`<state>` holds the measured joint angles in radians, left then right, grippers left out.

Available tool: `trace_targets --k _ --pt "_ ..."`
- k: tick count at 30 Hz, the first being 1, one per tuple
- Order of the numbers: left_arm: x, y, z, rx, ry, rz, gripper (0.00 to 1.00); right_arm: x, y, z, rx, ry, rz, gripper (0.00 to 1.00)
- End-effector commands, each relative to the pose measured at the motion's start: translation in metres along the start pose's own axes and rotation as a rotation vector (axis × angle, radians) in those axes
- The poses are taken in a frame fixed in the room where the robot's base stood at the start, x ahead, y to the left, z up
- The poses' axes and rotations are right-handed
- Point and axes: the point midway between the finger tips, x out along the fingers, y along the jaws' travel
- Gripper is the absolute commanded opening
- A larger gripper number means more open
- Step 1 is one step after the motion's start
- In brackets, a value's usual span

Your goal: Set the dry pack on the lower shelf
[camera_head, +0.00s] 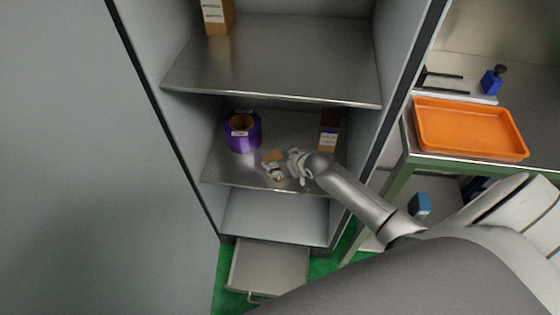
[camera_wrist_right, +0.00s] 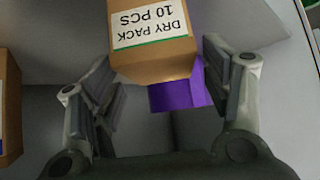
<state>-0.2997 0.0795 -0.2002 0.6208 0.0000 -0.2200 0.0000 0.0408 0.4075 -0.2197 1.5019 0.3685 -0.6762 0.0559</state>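The dry pack (camera_wrist_right: 150,50) is a brown carton with a white "DRY PACK 10 PCS" label, upside down in the right wrist view. It lies just beyond and between the fingers of my right gripper (camera_wrist_right: 160,85), which are spread with gaps beside it. In the head view, my right gripper (camera_head: 285,166) is over the front of the middle shelf (camera_head: 228,170) of the cabinet. Only a small tan part of the dry pack (camera_head: 274,155) shows there. I cannot tell whether it rests fully on the shelf. My left gripper is out of view.
A purple roll (camera_head: 243,138) stands left on the same shelf, behind the dry pack; another brown carton (camera_head: 329,130) stands at right. An upper shelf (camera_head: 270,65) is above, a bare bottom shelf (camera_head: 275,215) below. An orange tray (camera_head: 468,128) is on the bench at right.

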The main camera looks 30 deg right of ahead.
Motion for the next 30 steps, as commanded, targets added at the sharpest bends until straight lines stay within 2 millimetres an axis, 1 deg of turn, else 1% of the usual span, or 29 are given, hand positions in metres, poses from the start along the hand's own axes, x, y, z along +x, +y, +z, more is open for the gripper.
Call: trace_targets --k 9,11,14,17,27,30 --pt "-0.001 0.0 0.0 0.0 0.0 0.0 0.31 -0.001 0.0 -0.001 0.0 0.0 0.0 0.75" --pt "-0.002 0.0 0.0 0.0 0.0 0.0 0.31 -0.004 0.0 -0.003 0.0 0.001 0.0 0.75" --pt "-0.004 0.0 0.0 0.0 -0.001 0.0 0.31 -0.012 0.0 -0.002 0.0 -0.001 0.0 0.75" --pt "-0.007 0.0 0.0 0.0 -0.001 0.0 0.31 -0.026 0.0 -0.002 0.0 0.0 0.0 0.75" --pt "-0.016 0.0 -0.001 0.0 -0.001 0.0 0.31 -0.089 0.0 -0.002 -0.001 -0.001 0.0 0.75" --pt "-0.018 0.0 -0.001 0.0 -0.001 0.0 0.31 -0.103 0.0 -0.002 -0.001 0.0 0.0 0.75"
